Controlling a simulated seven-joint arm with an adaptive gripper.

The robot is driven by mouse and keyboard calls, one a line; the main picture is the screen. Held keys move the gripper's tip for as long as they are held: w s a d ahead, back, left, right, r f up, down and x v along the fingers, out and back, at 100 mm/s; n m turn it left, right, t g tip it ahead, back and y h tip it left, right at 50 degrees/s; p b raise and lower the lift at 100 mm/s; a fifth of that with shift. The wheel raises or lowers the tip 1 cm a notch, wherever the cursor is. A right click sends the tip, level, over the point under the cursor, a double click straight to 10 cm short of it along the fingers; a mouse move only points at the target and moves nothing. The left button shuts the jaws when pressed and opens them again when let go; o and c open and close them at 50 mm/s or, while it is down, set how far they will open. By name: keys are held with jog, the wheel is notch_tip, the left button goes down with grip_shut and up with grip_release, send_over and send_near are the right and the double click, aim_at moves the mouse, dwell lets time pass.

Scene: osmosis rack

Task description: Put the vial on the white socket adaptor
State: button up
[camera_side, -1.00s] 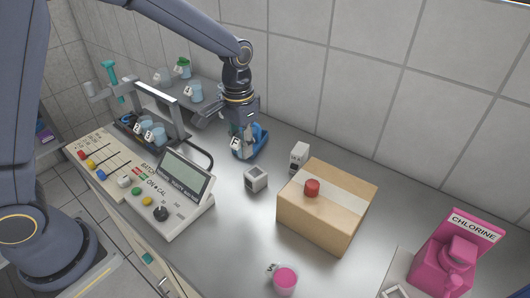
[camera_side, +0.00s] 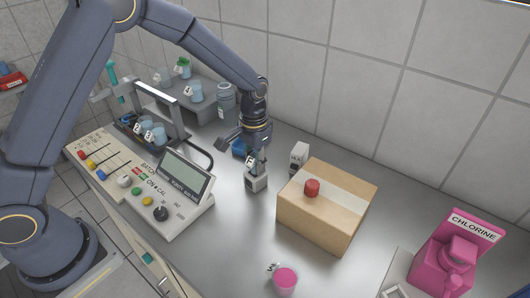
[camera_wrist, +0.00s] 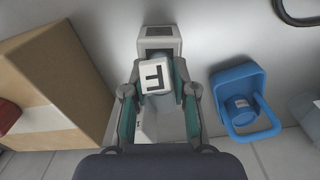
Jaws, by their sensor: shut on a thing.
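The vial (camera_side: 252,162) has a white label with a black F. My gripper (camera_side: 254,158) is shut on it and holds it close above the white socket adaptor (camera_side: 257,183), a small pale block on the bench. In the wrist view the vial's label (camera_wrist: 155,77) shows between the two teal-padded fingers of my gripper (camera_wrist: 157,92). The adaptor (camera_wrist: 158,32) shows just beyond the vial there, with a dark patch on its face. The vial hides part of the adaptor, and I cannot tell whether they touch.
A cardboard box (camera_side: 315,225) with a red button stands to the right, with another small white block (camera_side: 299,154) behind it. A blue holder (camera_wrist: 226,94) sits beside my gripper. The control panel (camera_side: 165,210) is at left. A pink cup (camera_side: 285,281) stands at the front.

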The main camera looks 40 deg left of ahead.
aim_at(255, 154)
jog(key=o, duration=0.9)
jog(key=shift+r, duration=0.55)
notch_tip(255, 154, up, 11)
jog(key=shift+f, duration=0.1)
jog(key=s+a+r+n+t, duration=0.1)
jog(key=s+a+r+t, duration=0.45)
jog(key=s+r, duration=0.75)
jog(key=shift+n, duration=0.4)
jog(key=s+a+f, duration=0.1)
jog(key=s, duration=0.2)
jog(key=s+a+f, duration=0.1)
jog(key=s, duration=0.3)
jog(key=s+a, duration=0.1)
jog(key=s, duration=0.3)
jog(key=shift+a+f, duration=0.25)
jog(key=shift+f, duration=0.15)
